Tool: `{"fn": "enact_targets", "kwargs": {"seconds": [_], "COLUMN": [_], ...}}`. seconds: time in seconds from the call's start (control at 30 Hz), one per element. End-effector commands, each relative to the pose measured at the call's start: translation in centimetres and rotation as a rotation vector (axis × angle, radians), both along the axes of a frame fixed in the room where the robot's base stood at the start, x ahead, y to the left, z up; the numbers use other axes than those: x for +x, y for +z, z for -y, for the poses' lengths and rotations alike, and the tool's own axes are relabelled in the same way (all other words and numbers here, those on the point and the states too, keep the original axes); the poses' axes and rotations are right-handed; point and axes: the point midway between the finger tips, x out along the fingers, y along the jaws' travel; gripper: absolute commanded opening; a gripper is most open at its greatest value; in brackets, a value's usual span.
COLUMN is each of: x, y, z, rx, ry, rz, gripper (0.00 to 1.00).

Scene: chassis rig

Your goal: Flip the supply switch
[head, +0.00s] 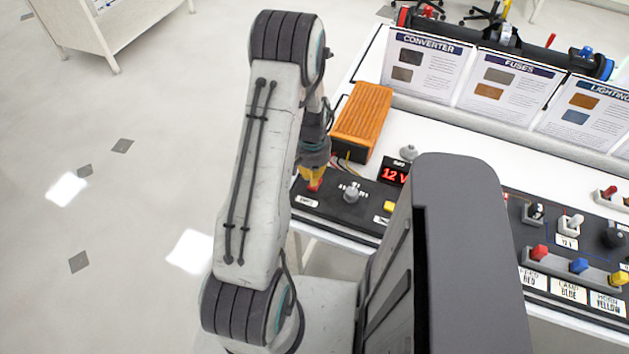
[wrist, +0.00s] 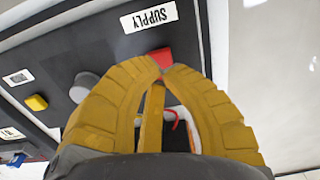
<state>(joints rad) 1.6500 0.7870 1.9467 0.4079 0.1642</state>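The supply switch, with a red cap (wrist: 162,57), is on the dark panel beside the white SUPPLY label (wrist: 150,17), which is upside down in the wrist view. In the head view its red part (head: 314,186) shows just under my gripper (head: 316,173). In the wrist view the yellow fingers of my gripper (wrist: 160,68) curve together and their tips meet right at the red cap. The tips partly hide the cap. They seem to touch it, but I see no sign that it is gripped between them.
A grey knob (wrist: 84,86) and a yellow button (wrist: 36,103) sit on the same panel. An orange finned box (head: 362,120) and a red 12 V display (head: 395,174) stand close behind. Information cards (head: 427,66) line the bench's back. Open floor lies left.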

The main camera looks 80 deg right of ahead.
Motion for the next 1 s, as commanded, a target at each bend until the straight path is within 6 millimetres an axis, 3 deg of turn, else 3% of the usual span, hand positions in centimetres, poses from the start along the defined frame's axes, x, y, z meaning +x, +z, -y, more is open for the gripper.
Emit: {"fn": "enact_targets", "kwargs": {"seconds": [1.0], "x": [0.0], "y": [-1.4], "z": [0.0], "rx": [0.000], "ry": [0.000], "rz": [0.000], "gripper": [0.00]}}
